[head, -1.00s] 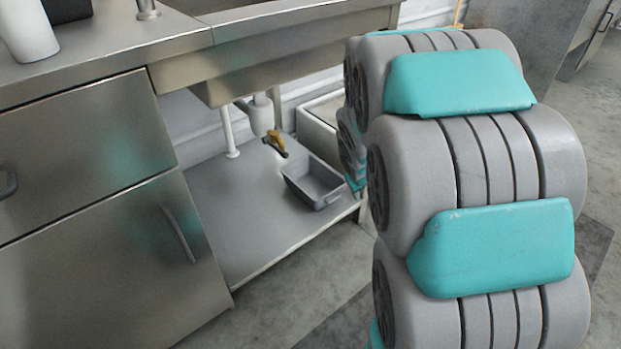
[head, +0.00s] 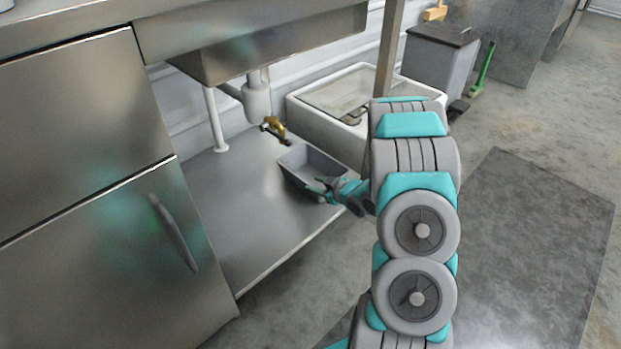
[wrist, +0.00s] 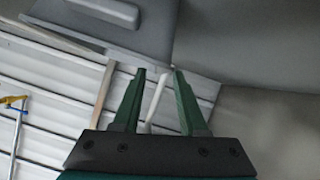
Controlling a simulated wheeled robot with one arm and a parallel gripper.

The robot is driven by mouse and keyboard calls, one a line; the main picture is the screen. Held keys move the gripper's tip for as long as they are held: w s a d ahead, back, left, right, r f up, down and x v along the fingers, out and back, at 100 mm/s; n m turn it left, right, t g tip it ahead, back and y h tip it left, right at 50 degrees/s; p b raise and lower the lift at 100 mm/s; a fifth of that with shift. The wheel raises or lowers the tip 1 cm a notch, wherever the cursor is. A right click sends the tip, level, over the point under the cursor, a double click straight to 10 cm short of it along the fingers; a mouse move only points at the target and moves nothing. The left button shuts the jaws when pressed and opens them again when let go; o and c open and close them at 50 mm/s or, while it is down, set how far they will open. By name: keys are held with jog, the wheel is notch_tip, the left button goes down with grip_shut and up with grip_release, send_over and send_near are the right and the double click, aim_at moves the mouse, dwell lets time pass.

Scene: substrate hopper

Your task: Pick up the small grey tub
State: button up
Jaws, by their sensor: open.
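The small grey tub (head: 312,162) is an open rectangular tray. It sits on the metal shelf under the sink, in front of a brass valve (head: 273,126). My gripper (head: 325,188) is at the tub's near right side in the head view, partly covering it. I cannot tell there whether they touch. In the wrist view, my gripper (wrist: 160,71) has two green fingers standing apart, with no object clearly held between them. I cannot identify the tub for certain in the wrist view.
The metal shelf (head: 250,225) is clear left of the tub. A white basin (head: 330,135) stands close behind it to the right. The sink (head: 280,45) hangs above, with a white drainpipe (head: 256,100). A steel cabinet (head: 95,200) bounds the left. A grey bin (head: 438,62) stands farther back.

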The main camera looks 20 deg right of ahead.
aim_at(302, 183)
jog(key=x, duration=0.5)
jog(key=b+x, duration=0.1)
jog(key=x, duration=0.1)
jog(key=shift+w+a, duration=0.3)
jog(key=shift+a, duration=0.1)
grip_shut()
dwell(1.1)
